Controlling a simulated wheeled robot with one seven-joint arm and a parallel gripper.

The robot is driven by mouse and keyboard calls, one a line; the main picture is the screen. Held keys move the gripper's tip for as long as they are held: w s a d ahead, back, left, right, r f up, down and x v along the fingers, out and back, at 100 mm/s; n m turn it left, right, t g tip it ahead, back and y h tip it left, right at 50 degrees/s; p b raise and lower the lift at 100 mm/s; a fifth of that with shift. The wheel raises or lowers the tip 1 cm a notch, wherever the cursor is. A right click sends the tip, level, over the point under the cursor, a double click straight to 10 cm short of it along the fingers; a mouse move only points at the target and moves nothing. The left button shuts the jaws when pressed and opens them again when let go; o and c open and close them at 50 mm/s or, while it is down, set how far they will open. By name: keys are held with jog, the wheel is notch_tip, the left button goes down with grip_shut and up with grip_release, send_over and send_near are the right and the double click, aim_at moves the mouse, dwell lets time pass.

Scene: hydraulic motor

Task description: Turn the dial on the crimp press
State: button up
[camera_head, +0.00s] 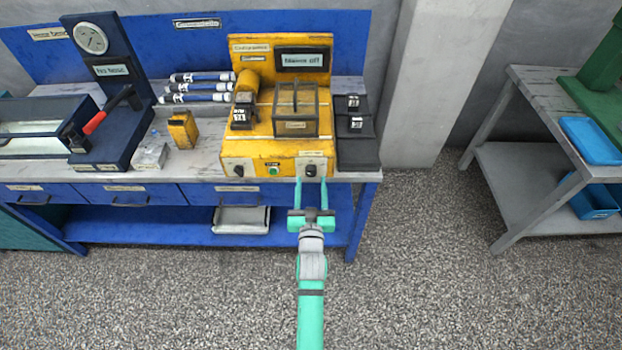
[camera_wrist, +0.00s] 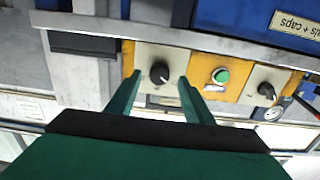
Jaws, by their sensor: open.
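The yellow crimp press (camera_head: 256,150) stands on the blue workbench, its front panel facing me. A black dial (camera_head: 311,170) sits on a light plate at the right end of that panel. In the wrist view this dial (camera_wrist: 159,72) shows between my fingertips. My gripper (camera_head: 312,182) is open, its two green fingers pointing at the panel on either side of the dial. I cannot tell whether they touch it. A second black knob (camera_head: 238,171) is at the panel's left end, and a green button (camera_head: 273,170) is between them. The press display (camera_head: 302,61) has dark text.
A dark blue press with a red-handled lever (camera_head: 95,122) stands at the bench's left. Black blocks (camera_head: 357,150) lie right of the yellow press. A clear-sided box (camera_head: 296,108) sits on top of it. The floor (camera_head: 430,270) in front is clear.

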aim_at(311, 171)
jog(key=shift+w, duration=1.35)
jog(key=c, duration=1)
jog(key=shift+c, duration=0.2)
